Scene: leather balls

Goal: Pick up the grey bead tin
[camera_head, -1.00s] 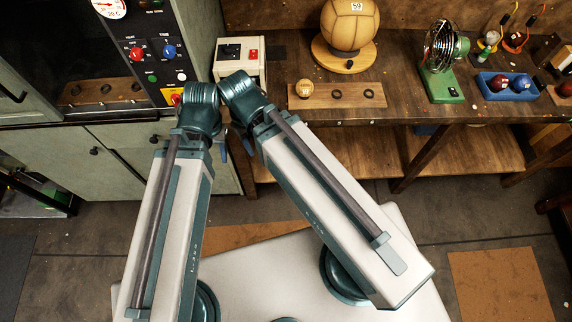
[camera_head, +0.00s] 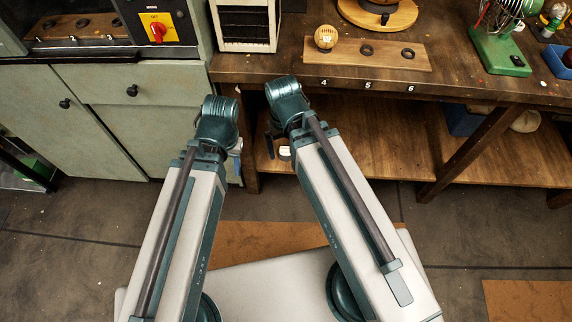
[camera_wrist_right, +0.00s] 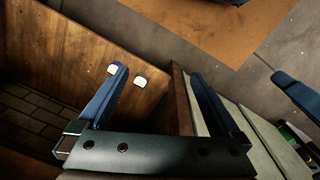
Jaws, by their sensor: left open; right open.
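I cannot make out a grey bead tin in either view. My right gripper (camera_head: 275,146) hangs in front of the workbench's lower shelf, partly hidden by its own arm. A small pale thing (camera_head: 284,152) shows beside the right gripper, too small to identify.
The workbench (camera_head: 460,88) holds a wooden board (camera_head: 385,54) with a small leather ball (camera_head: 326,38) and two dark rings, a round wooden stand (camera_head: 378,14) and a green fan (camera_head: 500,45). A green cabinet (camera_head: 120,130) stands left. The lower shelf (camera_head: 370,140) is largely bare.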

